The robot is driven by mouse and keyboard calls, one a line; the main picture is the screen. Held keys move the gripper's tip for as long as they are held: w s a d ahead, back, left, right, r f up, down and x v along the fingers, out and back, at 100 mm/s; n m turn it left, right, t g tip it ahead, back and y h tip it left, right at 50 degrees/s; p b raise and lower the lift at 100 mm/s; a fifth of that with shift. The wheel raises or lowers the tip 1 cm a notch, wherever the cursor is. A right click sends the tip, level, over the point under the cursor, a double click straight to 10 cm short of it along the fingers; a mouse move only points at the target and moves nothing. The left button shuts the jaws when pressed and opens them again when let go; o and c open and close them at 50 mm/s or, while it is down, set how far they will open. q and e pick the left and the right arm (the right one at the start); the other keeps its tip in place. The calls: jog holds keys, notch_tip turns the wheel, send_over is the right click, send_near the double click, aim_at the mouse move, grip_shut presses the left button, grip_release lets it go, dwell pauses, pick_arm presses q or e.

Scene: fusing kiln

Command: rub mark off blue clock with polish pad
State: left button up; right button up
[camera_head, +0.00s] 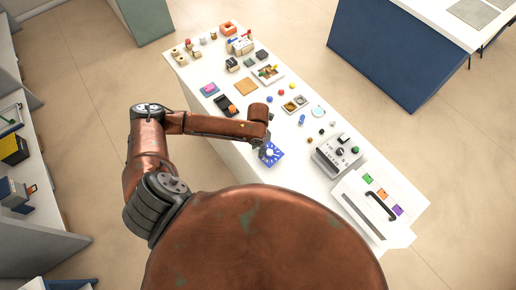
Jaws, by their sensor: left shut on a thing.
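The blue clock (276,158), with a pale middle, lies on the white worktop (196,76). Its upper left edge is partly hidden by my left gripper. My left gripper (266,148) points down at the upper left part of the clock, at or just above it. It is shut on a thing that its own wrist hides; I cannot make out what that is. I cannot tell the polish pad or the mark on the clock. My right gripper is not in view.
A grey control box (338,155) and a white lid with a black handle (380,206) stand to the right of the clock. Several small items crowd the far end.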

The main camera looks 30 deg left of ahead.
pick_arm(q)
jog(key=shift+d, duration=0.1)
jog(key=shift+s+d+r+p, duration=0.15)
jog(key=shift+d+p, duration=0.1)
jog(key=shift+d, duration=0.25)
jog(key=shift+s+d+f+p, duration=0.15)
jog(key=shift+d+p, duration=0.15)
jog(key=shift+d, duration=0.2)
jog(key=shift+s+d+r+p, duration=0.15)
jog(key=shift+d+p, duration=0.1)
jog(key=shift+d, duration=0.25)
jog(key=shift+s+d+p, duration=0.3)
jog(key=shift+d, duration=0.7)
jog(key=shift+s+d+p, duration=0.25)
jog(key=shift+d+p, duration=0.05)
jog(key=shift+d, duration=0.75)
jog(key=shift+s+f, duration=0.15)
jog(key=shift+f, duration=0.1)
jog(key=shift+w+a+r+p, duration=0.1)
jog(key=shift+w+a+p, duration=0.2)
jog(key=shift+a, duration=0.65)
jog(key=shift+w+a+f+p, duration=0.1)
jog(key=shift+w+a+p, duration=0.2)
jog(key=shift+a, duration=0.65)
jog(key=shift+w+a+r+p, duration=0.15)
jog(key=shift+a+p, duration=0.25)
jog(key=shift+a, duration=0.55)
jog(key=shift+w+a, duration=0.35)
jog(key=shift+a, duration=0.55)
jog(key=shift+d+r, duration=0.1)
